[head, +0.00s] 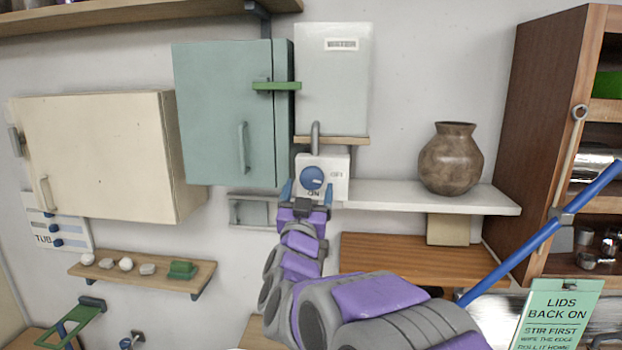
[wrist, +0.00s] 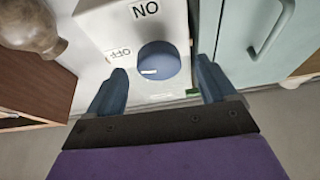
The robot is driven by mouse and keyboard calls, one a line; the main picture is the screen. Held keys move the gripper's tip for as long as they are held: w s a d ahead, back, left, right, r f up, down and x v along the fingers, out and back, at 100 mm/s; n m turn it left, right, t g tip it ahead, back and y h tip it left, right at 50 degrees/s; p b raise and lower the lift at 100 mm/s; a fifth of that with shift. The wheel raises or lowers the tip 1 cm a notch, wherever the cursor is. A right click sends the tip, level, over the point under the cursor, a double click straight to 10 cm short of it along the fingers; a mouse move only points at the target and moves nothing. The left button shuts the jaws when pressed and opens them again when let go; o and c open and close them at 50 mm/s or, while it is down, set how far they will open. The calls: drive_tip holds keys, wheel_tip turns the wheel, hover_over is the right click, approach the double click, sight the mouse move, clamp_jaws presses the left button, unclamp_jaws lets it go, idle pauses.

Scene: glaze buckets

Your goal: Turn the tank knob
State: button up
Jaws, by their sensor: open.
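The tank knob (head: 312,177) is round and blue, on the front of a white box (head: 335,180). My gripper (head: 307,192) is open in front of the knob. In the wrist view the fingers of my gripper (wrist: 160,70) stand either side of the knob, with gaps visible; contact is not evident.
The grey-white tank (head: 335,95) hangs above, with a pipe down to the box. A teal cabinet (head: 225,115) is close on the left. A brown vase (head: 451,158) stands on the white shelf (head: 400,197) to the right. A blue pole (head: 540,236) crosses at the right.

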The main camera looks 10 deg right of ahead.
sight(310, 182)
drive_tip(key=shift+x, duration=2.05)
drive_tip(key=shift+c, duration=0.4)
